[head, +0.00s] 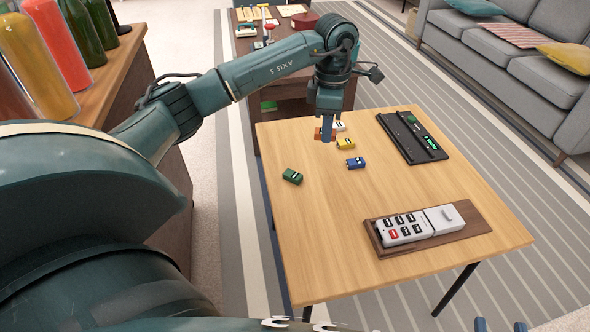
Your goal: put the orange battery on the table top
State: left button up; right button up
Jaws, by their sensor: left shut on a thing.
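The orange battery (318,134) is at my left gripper (326,132), near the far left part of the wooden table top (300,230). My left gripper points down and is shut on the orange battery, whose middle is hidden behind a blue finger. I cannot tell whether the battery touches the table. My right gripper (500,326) shows only as two blue fingertips at the bottom right edge; they are apart with nothing visible between them.
White (340,126), yellow (346,144), blue (356,162) and green (292,177) batteries lie nearby on the table. A black tray (398,136) lies at the far right. A grey device (405,229) sits in a brown tray (470,229) at front right. The table's middle is clear.

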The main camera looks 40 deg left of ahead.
pick_arm(q)
jog(key=w+a+f+n, duration=0.1)
jog(key=a+n, duration=0.5)
jog(key=n, duration=1.6)
send_over(285, 155)
notch_tip(285, 155, down, 2)
notch_tip(285, 155, down, 5)
jog(key=shift+f+b, duration=0.1)
jog(key=shift+b, duration=1.05)
notch_tip(285, 155, down, 4)
jog(key=shift+f+b, duration=0.25)
jog(key=shift+b, duration=0.6)
jog(key=shift+f, duration=0.3)
jog(key=shift+r, duration=0.1)
jog(key=o, duration=1)
pick_arm(e)
jog(key=shift+a+t+y, duration=0.5)
jog(key=shift+a+y, duration=0.1)
jog(key=shift+y, duration=0.2)
